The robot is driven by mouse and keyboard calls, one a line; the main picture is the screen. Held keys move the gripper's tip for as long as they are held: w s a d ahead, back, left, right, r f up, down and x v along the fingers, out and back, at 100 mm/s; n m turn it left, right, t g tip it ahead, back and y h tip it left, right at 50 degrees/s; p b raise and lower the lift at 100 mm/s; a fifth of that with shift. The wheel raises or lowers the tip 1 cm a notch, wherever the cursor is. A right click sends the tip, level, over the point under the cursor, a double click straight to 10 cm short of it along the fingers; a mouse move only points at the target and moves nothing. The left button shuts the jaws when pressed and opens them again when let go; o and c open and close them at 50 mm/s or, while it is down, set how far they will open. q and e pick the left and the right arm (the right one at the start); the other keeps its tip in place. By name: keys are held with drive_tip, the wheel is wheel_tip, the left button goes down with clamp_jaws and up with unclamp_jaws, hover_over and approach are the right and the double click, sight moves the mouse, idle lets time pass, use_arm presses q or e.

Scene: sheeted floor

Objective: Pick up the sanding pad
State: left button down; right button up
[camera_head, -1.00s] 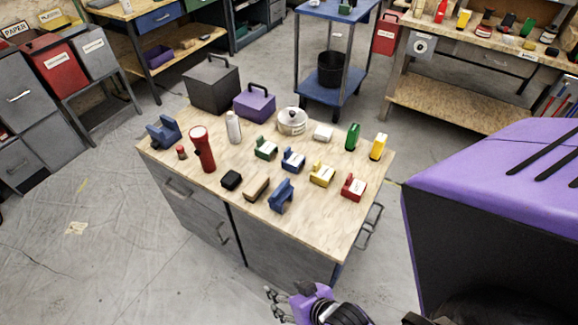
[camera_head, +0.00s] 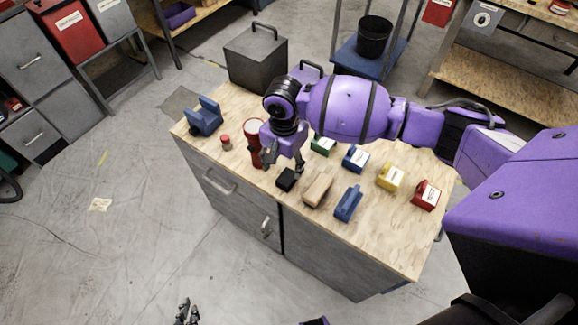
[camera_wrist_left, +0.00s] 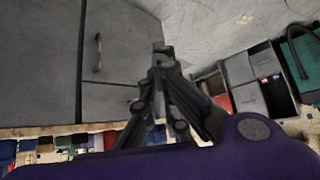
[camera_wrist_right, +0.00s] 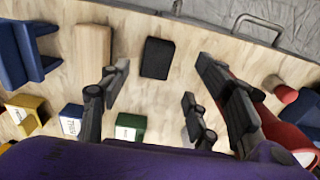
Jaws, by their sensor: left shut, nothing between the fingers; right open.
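A small black block (camera_head: 286,179), which looks like the sanding pad, lies on the wooden tabletop near its front edge. In the right wrist view the black block (camera_wrist_right: 157,58) lies ahead of my fingers, roughly centred between them. My right gripper (camera_head: 290,160) is open, pointing down just above and behind the block. In its wrist view the open fingers (camera_wrist_right: 160,85) are spread with nothing between them. My left gripper (camera_head: 187,312) is low at the bottom of the head view, away from the table; its wrist view shows the fingers (camera_wrist_left: 163,65) together and empty.
A tan block (camera_head: 317,189) lies right beside the black block. A red flashlight (camera_head: 254,145) stands close on the left, with a small red-capped item (camera_head: 226,143) beyond. A blue part (camera_head: 348,204) lies further right. My right arm hides the table's back.

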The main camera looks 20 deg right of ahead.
sight(287, 177)
drive_tip(key=f, duration=0.7)
drive_tip(key=shift+d+f+b, duration=0.15)
drive_tip(key=shift+d+b, duration=0.15)
drive_tip(key=shift+b, duration=0.1)
drive_tip(key=c, duration=1.2)
drive_tip(key=shift+o, duration=0.2)
